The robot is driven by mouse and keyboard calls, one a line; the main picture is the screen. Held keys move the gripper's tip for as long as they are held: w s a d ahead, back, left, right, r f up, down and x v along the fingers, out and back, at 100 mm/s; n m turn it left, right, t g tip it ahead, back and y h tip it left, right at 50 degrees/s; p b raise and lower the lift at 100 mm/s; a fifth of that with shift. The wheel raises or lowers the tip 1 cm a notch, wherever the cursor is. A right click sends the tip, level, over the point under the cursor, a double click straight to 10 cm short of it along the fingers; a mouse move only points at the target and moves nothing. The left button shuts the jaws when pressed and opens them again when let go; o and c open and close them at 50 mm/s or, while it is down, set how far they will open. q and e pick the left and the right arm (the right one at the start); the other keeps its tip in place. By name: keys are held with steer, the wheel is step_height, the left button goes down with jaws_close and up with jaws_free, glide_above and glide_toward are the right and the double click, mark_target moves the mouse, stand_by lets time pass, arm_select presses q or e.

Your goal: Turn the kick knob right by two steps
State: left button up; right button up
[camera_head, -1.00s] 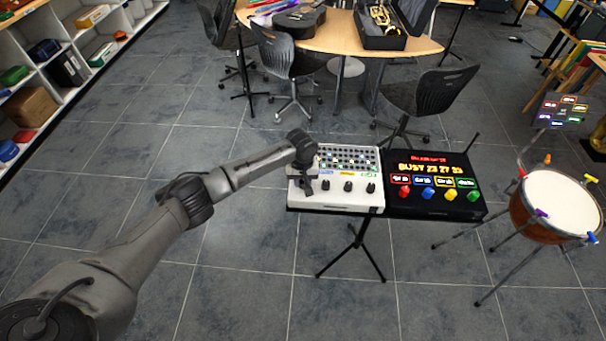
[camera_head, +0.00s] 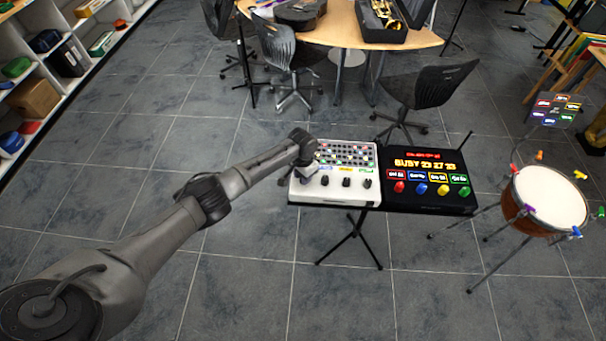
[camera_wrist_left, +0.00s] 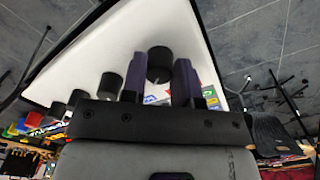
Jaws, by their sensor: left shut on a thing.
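The white instrument panel (camera_head: 336,194) stands on a stand, with a row of black knobs along its front part. My left gripper (camera_head: 308,178) is over the leftmost knob of that row in the head view. In the left wrist view, the dark purple fingers (camera_wrist_left: 160,80) are on both sides of a black round knob (camera_wrist_left: 160,58), shut on it. The other knobs, such as the nearest one (camera_wrist_left: 110,84), stand in a line to the left there. The knob's pointer and name label cannot be read. My right gripper is not in view.
A black box (camera_head: 428,196) with a lit display and coloured knobs adjoins the panel on the right. A drum (camera_head: 548,200) stands further right. A black chair (camera_head: 428,92) is behind the panel. The floor in front is clear.

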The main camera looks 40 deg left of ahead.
arm_select(q)
steer(key=shift+m, duration=0.5)
steer(key=o, duration=0.9)
steer(key=shift+o, duration=0.2)
steer(key=shift+r, duration=0.1)
step_height(320, 180, up, 14)
steer(key=p, duration=0.1)
steer(key=shift+a+p, duration=0.2)
steer(key=shift+p, duration=0.15)
steer(key=shift+f, duration=0.2)
steer(key=shift+w, duration=0.15)
